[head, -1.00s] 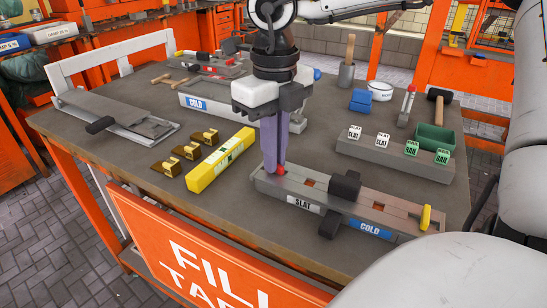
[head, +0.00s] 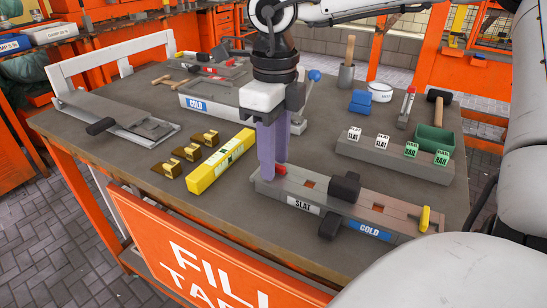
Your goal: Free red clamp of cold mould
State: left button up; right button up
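The near mould (head: 395,219), labelled SLAT and COLD, lies along the front right of the table. A red clamp part (head: 280,171) shows at its left end, partly hidden by my fingers. My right gripper (head: 273,172) points straight down there, its purple fingertips at the red part. The fingers overlap in this view, so I cannot tell their gap or whether they grip the red part. A second mould with a COLD label (head: 197,104) stands further back, partly behind my gripper. My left gripper is not in view.
A yellow block (head: 219,162) lies left of the near mould, beside several brown-gold pieces (head: 187,152). A grey rack (head: 395,158) with labelled cubes stands behind it. Black knobs (head: 345,187) and a yellow handle (head: 424,218) stick out from the near mould.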

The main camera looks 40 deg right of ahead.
jog(key=shift+r+p, duration=2.4)
jog(key=shift+r, duration=1.15)
